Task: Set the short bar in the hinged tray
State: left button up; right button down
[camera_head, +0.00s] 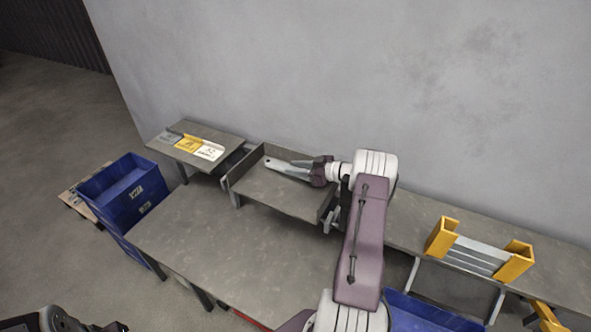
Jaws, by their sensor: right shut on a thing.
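The hinged tray (264,193), grey with raised walls, sits behind the front table near the wall. My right gripper (293,169) reaches in from the right over the tray. It is shut on the short bar (274,165), a pale flat strip that points left from the fingers. The bar is over the tray; whether it touches the tray floor I cannot tell. The fingers hide part of the bar. My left gripper (113,327) shows only in part at the bottom left edge, and its opening is unclear.
Yellow holders (442,238) with several grey bars (473,258) stand on the right table. A small table (217,139) with grey, yellow and white labelled pieces is at the back left. A blue crate (128,192) stands left. The front table (236,245) is bare.

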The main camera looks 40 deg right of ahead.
jog(key=c, duration=1.1)
grip_release()
jog(key=shift+r, duration=0.1)
jog(key=r+p, duration=0.2)
jog(key=p, duration=0.1)
jog(key=shift+s+d+f+b, duration=0.25)
jog(key=shift+s+d+b, duration=0.35)
jog(key=shift+s, duration=0.1)
jog(key=b+v, duration=0.1)
jog(key=v, duration=0.9)
jog(key=shift+s+a+r, duration=0.1)
jog(key=shift+s, duration=0.05)
